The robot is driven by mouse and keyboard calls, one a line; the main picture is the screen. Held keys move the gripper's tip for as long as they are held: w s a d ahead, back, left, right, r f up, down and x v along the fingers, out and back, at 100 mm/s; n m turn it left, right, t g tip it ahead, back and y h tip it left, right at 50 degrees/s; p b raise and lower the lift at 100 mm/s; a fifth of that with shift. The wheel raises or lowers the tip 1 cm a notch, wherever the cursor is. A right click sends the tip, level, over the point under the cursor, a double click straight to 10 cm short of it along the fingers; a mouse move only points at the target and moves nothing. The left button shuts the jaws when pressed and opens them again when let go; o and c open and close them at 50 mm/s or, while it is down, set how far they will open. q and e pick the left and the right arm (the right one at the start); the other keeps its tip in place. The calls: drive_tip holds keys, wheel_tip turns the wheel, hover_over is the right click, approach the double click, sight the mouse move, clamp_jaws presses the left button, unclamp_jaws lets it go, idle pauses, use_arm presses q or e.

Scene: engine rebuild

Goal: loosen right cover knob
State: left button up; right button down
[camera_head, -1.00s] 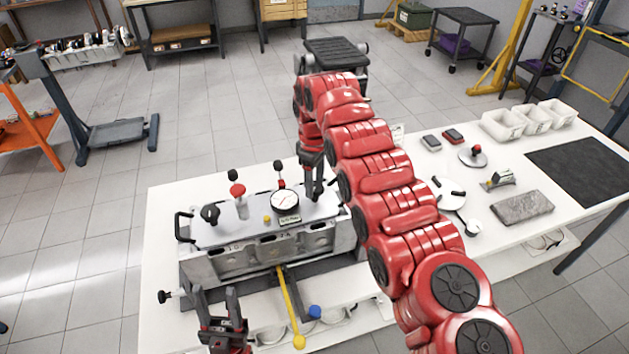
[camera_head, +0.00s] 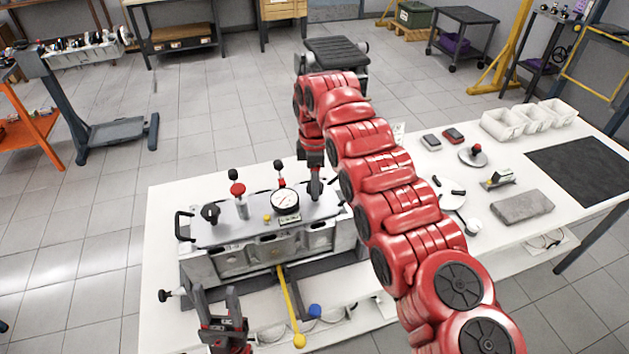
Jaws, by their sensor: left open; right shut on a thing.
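The engine block (camera_head: 262,257) stands on the white table with a grey cover plate (camera_head: 240,228) on top. The plate carries a dial gauge (camera_head: 285,202), a red-topped fitting (camera_head: 239,198) and a black knob (camera_head: 210,212) at its left end. My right gripper (camera_head: 315,190) points down at the plate's right end. It is shut on the right cover knob, which its fingers and wrist largely hide. My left gripper (camera_head: 222,305) is open and empty, in front of the block near the table's front edge.
A yellow-handled bar (camera_head: 291,310) with a blue-ended piece (camera_head: 315,311) beside it lies in front of the block. To the right are a grey slab (camera_head: 522,206), a dark mat (camera_head: 580,170) and white bins (camera_head: 515,121). My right arm spans the table's middle.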

idle(0.3)
drive_tip(key=shift+c, duration=1.3)
unclamp_jaws()
drive_tip(key=shift+r, duration=0.55)
wheel_tip(320, 180, up, 3)
drive_tip(key=shift+r+p, duration=0.2)
drive_tip(key=shift+p, duration=0.4)
wheel_tip(320, 180, up, 13)
drive_tip(key=p, duration=1.3)
